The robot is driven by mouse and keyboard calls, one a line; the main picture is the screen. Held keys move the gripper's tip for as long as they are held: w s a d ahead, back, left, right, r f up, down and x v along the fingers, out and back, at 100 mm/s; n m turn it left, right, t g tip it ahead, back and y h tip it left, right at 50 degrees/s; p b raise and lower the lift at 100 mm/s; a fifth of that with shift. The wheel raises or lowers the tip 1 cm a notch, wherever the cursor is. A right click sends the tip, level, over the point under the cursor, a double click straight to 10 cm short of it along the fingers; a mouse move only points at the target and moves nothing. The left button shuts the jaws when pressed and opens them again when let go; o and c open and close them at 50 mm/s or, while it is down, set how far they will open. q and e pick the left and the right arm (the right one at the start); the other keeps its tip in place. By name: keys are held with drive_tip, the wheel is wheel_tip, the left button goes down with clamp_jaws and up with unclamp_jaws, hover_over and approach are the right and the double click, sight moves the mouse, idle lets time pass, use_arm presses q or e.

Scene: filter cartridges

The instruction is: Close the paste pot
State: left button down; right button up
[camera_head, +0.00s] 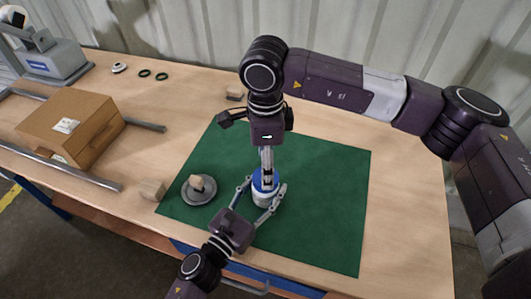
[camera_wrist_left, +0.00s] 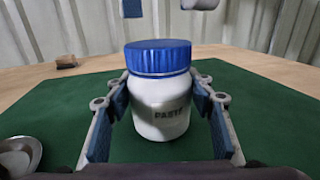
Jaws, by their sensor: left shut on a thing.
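The paste pot (camera_wrist_left: 160,108) is a white jar with a PASTE label, upright on the green mat. It also shows in the head view (camera_head: 266,198). Its blue lid (camera_wrist_left: 158,57) sits level on top; I cannot tell whether it is screwed tight. My left gripper (camera_head: 262,205) is shut around the white body, one blue-padded finger on each side, below the lid. My right gripper (camera_head: 267,176) points down from above over the lid. In the left wrist view its two fingertips (camera_wrist_left: 168,6) are apart, above the lid with a gap.
The green mat (camera_head: 325,210) is clear right of the pot. A grey round dish with a wooden piece (camera_head: 198,203) stands left of it.

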use_arm(q)
drive_tip(key=shift+f, duration=0.1)
use_arm(e)
drive_tip(key=shift+f, duration=2)
drive_tip(key=c, duration=1.2)
drive_tip(key=o, duration=1.4)
drive_tip(key=shift+c, duration=0.2)
drive_tip(key=shift+r, duration=0.1)
wheel_tip(320, 180, up, 12)
